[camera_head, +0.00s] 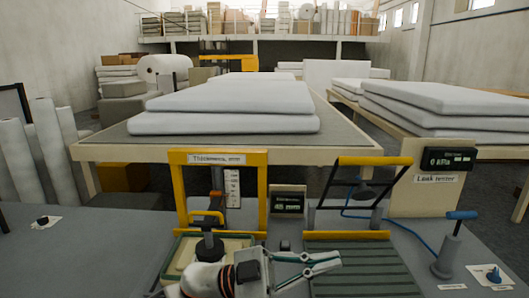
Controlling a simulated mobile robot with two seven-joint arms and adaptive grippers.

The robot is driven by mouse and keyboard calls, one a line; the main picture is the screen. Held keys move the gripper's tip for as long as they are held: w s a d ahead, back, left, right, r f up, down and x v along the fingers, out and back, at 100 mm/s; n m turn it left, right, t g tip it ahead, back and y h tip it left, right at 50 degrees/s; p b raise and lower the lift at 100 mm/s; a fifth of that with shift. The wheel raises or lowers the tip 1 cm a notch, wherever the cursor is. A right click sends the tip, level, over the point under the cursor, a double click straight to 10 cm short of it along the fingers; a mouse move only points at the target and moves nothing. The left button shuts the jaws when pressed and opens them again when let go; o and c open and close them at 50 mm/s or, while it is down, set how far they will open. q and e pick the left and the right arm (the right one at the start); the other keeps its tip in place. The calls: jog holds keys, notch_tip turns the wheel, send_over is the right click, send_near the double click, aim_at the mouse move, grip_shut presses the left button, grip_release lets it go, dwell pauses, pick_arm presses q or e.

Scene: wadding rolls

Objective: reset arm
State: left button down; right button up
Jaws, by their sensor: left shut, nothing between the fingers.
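My left gripper (334,261) shows at the bottom middle. My white and black wrist lies in front of the thickness gauge's base. The fingers pass over the left end of a dark green ribbed plate (365,283); I cannot tell whether they touch it. My right gripper does not show.
The yellow thickness frame (178,196) and leak tester (425,190) stand behind my gripper. A blue-handled pump (448,248) and a blue knob (493,275) are at right. White wadding slabs (225,122) lie on a table beyond. Grey bench space at left is mostly clear.

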pick_arm(q)
jog(key=w+a+f+n+t+y, duration=0.3)
jog(key=a+f+n+t+y, duration=0.3)
jog(key=a+f+n+t, duration=0.3)
jog(key=w+a+f+n+t+y, duration=0.3)
jog(key=a+f+n+t+y, duration=0.2)
jog(key=a+f+n+t, duration=0.5)
jog(key=s+a+f+g+y, duration=0.2)
jog(key=s+a+f, duration=0.2)
jog(key=f, duration=0.4)
jog(key=s+a+f+g+y, duration=0.2)
jog(key=s+a+f+y, duration=0.1)
jog(key=s+f, duration=0.4)
jog(key=s+a+f+g+y, duration=0.2)
jog(key=s+a+f, duration=0.3)
jog(key=f, duration=0.4)
jog(key=shift+s+a+f+n+g+y, duration=0.15)
jog(key=shift+s+f+n+g+y, duration=0.15)
jog(key=shift+s+f+n+y, duration=0.25)
